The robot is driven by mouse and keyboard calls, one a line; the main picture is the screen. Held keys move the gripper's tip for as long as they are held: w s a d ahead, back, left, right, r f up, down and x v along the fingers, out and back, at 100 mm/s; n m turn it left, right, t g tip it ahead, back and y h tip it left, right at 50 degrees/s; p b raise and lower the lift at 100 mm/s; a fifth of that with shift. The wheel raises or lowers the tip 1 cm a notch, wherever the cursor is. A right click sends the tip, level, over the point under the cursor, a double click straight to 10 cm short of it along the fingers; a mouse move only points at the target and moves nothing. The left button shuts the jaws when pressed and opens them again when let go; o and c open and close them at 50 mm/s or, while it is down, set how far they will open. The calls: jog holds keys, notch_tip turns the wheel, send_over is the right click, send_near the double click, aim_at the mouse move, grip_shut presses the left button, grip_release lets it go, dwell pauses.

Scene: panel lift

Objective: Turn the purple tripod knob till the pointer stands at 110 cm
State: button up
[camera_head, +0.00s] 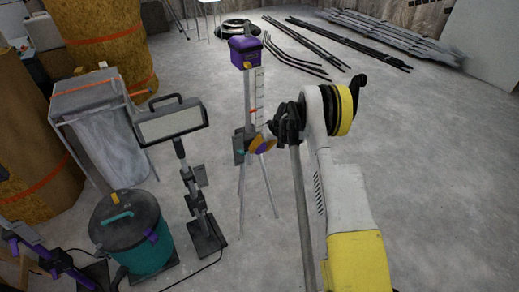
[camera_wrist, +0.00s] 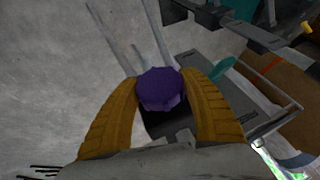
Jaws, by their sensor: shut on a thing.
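The purple knob (camera_wrist: 160,88) is between the two yellow-brown fingers of my gripper (camera_wrist: 161,100) in the wrist view, and the fingers touch its sides. In the head view the tripod (camera_head: 247,95) stands upright with a purple head (camera_head: 245,51) on top. A white scale (camera_head: 259,95) runs down its column, with a small orange-red pointer (camera_head: 253,111) at about mid-height. The scale's figures are too small to read. My gripper (camera_head: 262,145) is at the tripod's lower column, and the knob is mostly hidden behind the fingers there.
A work lamp (camera_head: 172,123) on a stand and a teal vacuum (camera_head: 133,235) are to the left of the tripod. A bin with a clear bag (camera_head: 100,125) stands behind them. Rods (camera_head: 320,45) lie at the back. The floor right of my arm is clear.

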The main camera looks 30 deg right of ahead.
jog(key=shift+m+y, duration=0.5)
jog(key=shift+y, duration=1.6)
jog(key=o, duration=1.2)
jog(key=v, duration=1.2)
jog(key=shift+s, duration=0.1)
